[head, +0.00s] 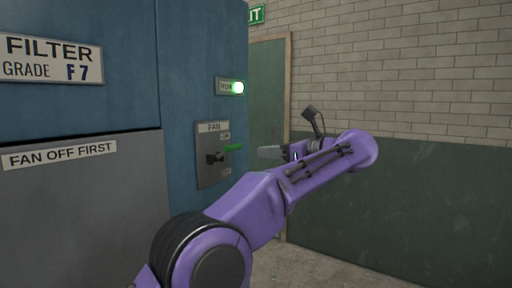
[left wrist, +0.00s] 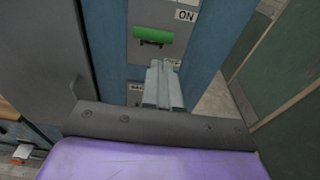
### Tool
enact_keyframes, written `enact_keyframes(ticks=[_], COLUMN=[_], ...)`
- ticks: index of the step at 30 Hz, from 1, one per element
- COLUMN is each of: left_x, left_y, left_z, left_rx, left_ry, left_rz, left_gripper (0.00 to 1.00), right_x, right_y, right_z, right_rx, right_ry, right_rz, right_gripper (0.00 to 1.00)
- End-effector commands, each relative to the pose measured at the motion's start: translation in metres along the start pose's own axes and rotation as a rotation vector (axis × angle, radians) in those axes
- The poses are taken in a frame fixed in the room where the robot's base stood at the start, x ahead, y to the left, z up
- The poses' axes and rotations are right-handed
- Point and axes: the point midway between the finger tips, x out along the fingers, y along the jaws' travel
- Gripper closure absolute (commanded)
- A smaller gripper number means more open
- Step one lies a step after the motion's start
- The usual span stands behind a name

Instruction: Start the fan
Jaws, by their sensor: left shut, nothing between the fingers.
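The grey fan switch panel (head: 206,180) is on the blue cabinet side, with a "FAN" label on top. Its lever has a green grip (head: 233,148) that sticks out from a dark pivot (head: 213,158). In the left wrist view the green grip (left wrist: 152,35) lies crosswise, close to the "ON" label (left wrist: 186,15). My left gripper (head: 268,152) is shut and empty, just right of the grip in the head view, with a small gap. In the left wrist view its fingertips (left wrist: 164,66) point at the panel, below the grip.
A grey cover (head: 80,215) labelled "FAN OFF FIRST" is at the left, under a filter sign (head: 48,58). A green door (head: 268,95) with an exit sign (head: 256,15) and a brick wall (head: 410,75) stand behind. Floor shows at the lower right.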

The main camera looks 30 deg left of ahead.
Motion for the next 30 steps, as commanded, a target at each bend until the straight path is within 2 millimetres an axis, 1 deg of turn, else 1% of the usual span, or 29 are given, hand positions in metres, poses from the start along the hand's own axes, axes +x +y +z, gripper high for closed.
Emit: enact_keyframes(ticks=[1, 3, 7, 11, 24, 26, 27, 29, 30], left_x=[-0.009, -0.018, -0.029, -0.031, -0.031, -0.031, -0.032, -0.037, -0.04], left_y=[0.001, 0.002, 0.003, 0.003, 0.003, -0.001, -0.005, -0.019, -0.032], left_z=[0.004, 0.004, 0.001, -0.001, -0.001, 0.005, 0.011, 0.009, 0.003], left_rx=[0.0, 0.0, -0.002, -0.002, 0.009, 0.057, 0.111, 0.276, 0.418], left_ry=[-0.003, -0.002, 0.0, 0.001, 0.0, -0.032, -0.08, -0.216, -0.332], left_rz=[0.002, 0.006, 0.012, 0.013, 0.012, -0.004, -0.022, -0.059, -0.08], left_gripper=[1.0, 1.0, 1.0, 1.0, 1.0, 1.0, 1.0, 1.0, 1.0], right_x=[-0.008, -0.012, -0.016, -0.016, -0.016, -0.016, -0.016, -0.015, -0.015], right_y=[0.001, 0.001, 0.002, 0.002, 0.001, 0.001, 0.001, 0.001, 0.001], right_z=[-0.003, -0.005, -0.007, -0.007, -0.006, -0.006, -0.006, -0.006, -0.006], right_rx=[0.0, 0.0, 0.0, 0.0, 0.0, 0.0, 0.0, 0.0, 0.0], right_ry=[0.0, 0.0, 0.0, 0.0, 0.0, 0.0, 0.0, 0.0, 0.0], right_rz=[0.0, 0.0, 0.0, 0.0, 0.0, 0.0, 0.0, 0.0, 0.0], right_gripper=[1.0, 1.0, 1.0, 1.0, 1.0, 1.0, 1.0, 1.0, 1.0])
